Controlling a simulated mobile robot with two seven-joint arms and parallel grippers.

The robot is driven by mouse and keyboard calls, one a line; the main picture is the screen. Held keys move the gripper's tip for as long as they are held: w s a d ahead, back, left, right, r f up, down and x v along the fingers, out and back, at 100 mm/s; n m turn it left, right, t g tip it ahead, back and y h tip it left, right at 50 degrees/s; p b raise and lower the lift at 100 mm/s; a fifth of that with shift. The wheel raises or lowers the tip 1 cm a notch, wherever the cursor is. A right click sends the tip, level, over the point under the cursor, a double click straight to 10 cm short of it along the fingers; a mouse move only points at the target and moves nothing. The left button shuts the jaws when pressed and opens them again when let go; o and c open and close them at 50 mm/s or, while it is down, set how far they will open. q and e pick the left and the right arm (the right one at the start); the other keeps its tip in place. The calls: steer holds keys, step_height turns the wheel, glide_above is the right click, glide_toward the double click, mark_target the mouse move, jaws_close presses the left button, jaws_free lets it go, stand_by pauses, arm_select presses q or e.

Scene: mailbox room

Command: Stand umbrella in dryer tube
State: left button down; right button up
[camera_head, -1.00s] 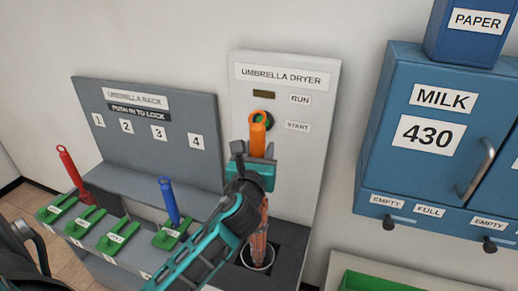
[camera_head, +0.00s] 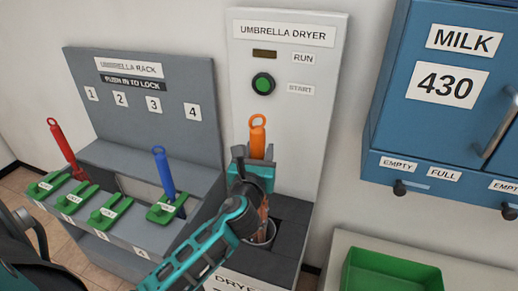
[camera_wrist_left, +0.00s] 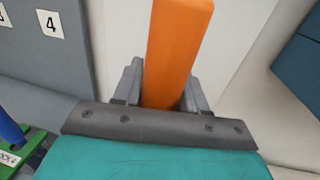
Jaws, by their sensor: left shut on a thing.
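An orange umbrella (camera_head: 257,141) with a ring at its top stands close to upright in front of the umbrella dryer (camera_head: 285,45). My left gripper (camera_head: 254,160) is shut on its orange handle, which also shows between the fingers in the left wrist view (camera_wrist_left: 177,55). The umbrella's lower part is mostly behind my arm and reaches into the round dryer tube (camera_head: 268,236) in the dark base. How deep it sits is hidden. The green start button (camera_head: 263,84) is uncovered. My right gripper is not in view.
A blue milk cabinet (camera_head: 430,110) hangs at right above a green tray (camera_head: 392,285).

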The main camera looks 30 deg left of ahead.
arm_select(q)
step_height(320, 180, down, 9)
steer(key=b, duration=0.6)
steer(key=shift+f+b, duration=1.25)
steer(key=shift+f, duration=0.15)
steer(key=c, duration=0.5)
jaws_free()
steer(key=shift+f, duration=0.1)
steer(key=p+v, duration=0.1)
steer(key=v, duration=1.2)
